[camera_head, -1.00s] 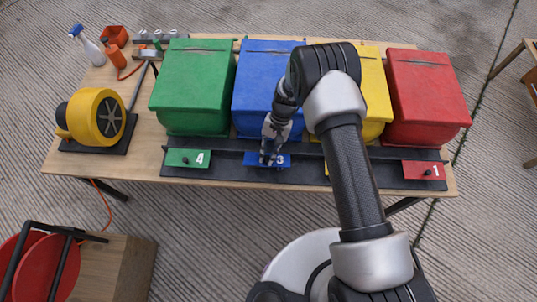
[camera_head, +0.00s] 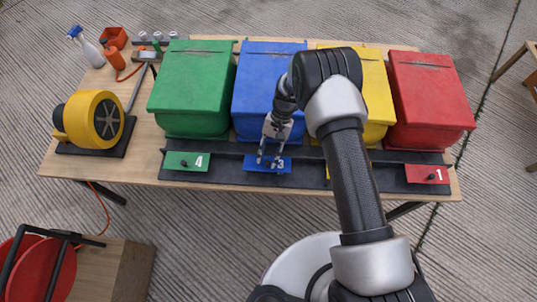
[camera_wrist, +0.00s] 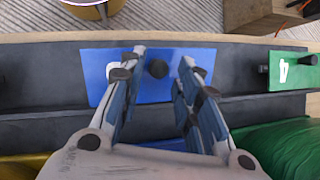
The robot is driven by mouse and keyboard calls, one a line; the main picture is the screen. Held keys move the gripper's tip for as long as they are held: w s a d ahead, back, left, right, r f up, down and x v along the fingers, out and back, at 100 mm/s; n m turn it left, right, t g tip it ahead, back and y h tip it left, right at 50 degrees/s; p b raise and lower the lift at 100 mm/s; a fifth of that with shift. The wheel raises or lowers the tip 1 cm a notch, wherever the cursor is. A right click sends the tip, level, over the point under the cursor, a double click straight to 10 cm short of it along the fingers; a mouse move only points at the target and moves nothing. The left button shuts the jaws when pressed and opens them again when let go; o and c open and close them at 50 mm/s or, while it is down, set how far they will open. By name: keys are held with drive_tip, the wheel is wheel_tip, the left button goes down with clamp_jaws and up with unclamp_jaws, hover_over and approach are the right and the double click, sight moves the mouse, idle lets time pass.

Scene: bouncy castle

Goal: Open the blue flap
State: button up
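The blue flap (camera_head: 268,168) is a small blue plate marked 3 on the black front rail, below the blue bin. It lies flat against the rail and looks shut. In the wrist view the flap (camera_wrist: 149,92) has a round black knob (camera_wrist: 158,69). My gripper (camera_head: 269,162) is over the flap, pointing down at it. In the wrist view my gripper (camera_wrist: 161,64) is open, with one fingertip on each side of the knob. Gaps show between the knob and both fingers. The fingers hide part of the number. I cannot tell how far the fingertips are above the plate.
Green (camera_head: 193,90), blue (camera_head: 262,75), yellow (camera_head: 378,85) and red (camera_head: 428,100) bins stand behind the rail (camera_head: 225,173). A green flap (camera_head: 178,160) and a red flap (camera_head: 420,174) lie on either side. A yellow blower (camera_head: 95,118) stands at left.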

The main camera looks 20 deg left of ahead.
drive_tip(key=shift+o, duration=0.4)
drive_tip(key=v, duration=1.2)
drive_tip(key=s+d+r+t, duration=0.15)
drive_tip(key=d+r, duration=0.25)
drive_tip(key=r, duration=0.4)
drive_tip(key=d+r+t, duration=0.2)
drive_tip(key=d+r, duration=0.2)
drive_tip(key=r, duration=0.5)
drive_tip(key=d+r+t, duration=0.1)
drive_tip(key=d+r, duration=0.4)
drive_tip(key=r, duration=0.3)
drive_tip(key=s+d+r+t, duration=0.3)
drive_tip(key=s+d+r, duration=0.45)
drive_tip(key=s, duration=0.25)
drive_tip(key=s+d+t+h, duration=0.1)
drive_tip(key=s+d+t, duration=0.2)
drive_tip(key=s, duration=0.7)
drive_tip(key=shift+s+d, duration=0.2)
drive_tip(key=shift+d, duration=0.9)
